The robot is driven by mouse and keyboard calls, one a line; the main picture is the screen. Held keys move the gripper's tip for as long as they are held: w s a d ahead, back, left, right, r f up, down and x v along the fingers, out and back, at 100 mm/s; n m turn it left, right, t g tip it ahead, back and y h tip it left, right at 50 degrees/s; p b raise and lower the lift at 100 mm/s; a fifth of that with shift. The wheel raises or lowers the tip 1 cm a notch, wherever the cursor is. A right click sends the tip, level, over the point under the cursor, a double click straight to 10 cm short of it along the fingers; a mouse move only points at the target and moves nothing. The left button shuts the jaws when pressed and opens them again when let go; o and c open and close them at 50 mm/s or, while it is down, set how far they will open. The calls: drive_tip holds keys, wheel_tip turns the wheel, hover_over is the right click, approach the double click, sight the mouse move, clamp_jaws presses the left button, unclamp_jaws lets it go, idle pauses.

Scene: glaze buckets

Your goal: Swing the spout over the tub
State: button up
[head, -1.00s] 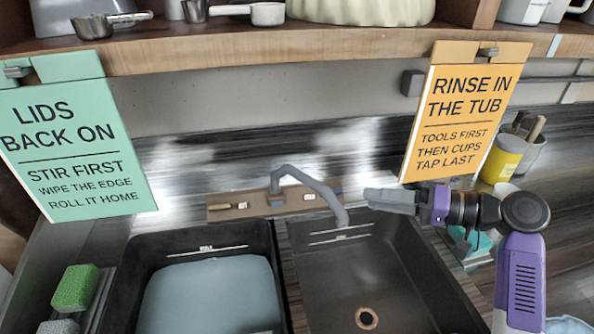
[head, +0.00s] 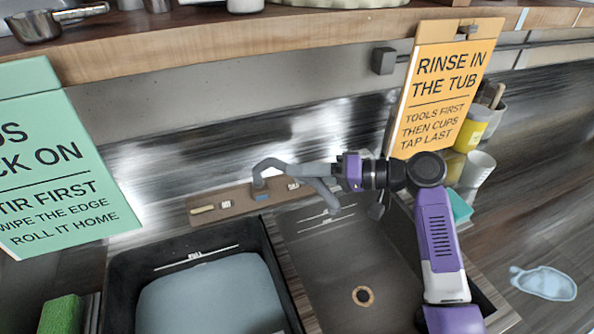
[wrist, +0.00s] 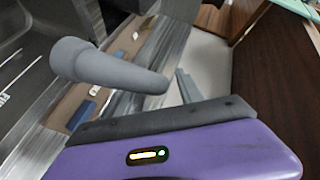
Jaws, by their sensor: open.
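The grey spout (head: 325,193) rises from a tap deck behind the basins, and its outlet hangs over the dark right basin (head: 345,255). The black left tub (head: 125,270) holds pale blue-grey water (head: 210,297). My gripper (head: 318,171) is open and level with the spout, reaching in from the right. Its fingers overlap the spout's arm in the head view, so contact there is unclear. In the wrist view the spout (wrist: 110,70) lies just beyond a dark finger and the purple gripper body, with no clear grip on it.
A green sign (head: 60,165) hangs at left and an orange sign (head: 445,85) at right, close behind my arm. A wooden shelf (head: 270,28) runs above. Cups (head: 478,168) and a yellow pot (head: 470,128) stand at right. A puddle (head: 543,282) lies on the right counter.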

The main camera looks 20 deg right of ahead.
drive_tip(key=shift+w+a+f, duration=0.15)
drive_tip(key=shift+w+a, duration=0.25)
drive_tip(key=shift+a, duration=0.2)
clamp_jaws()
drive_tip(key=shift+d, duration=0.1)
idle(1.0)
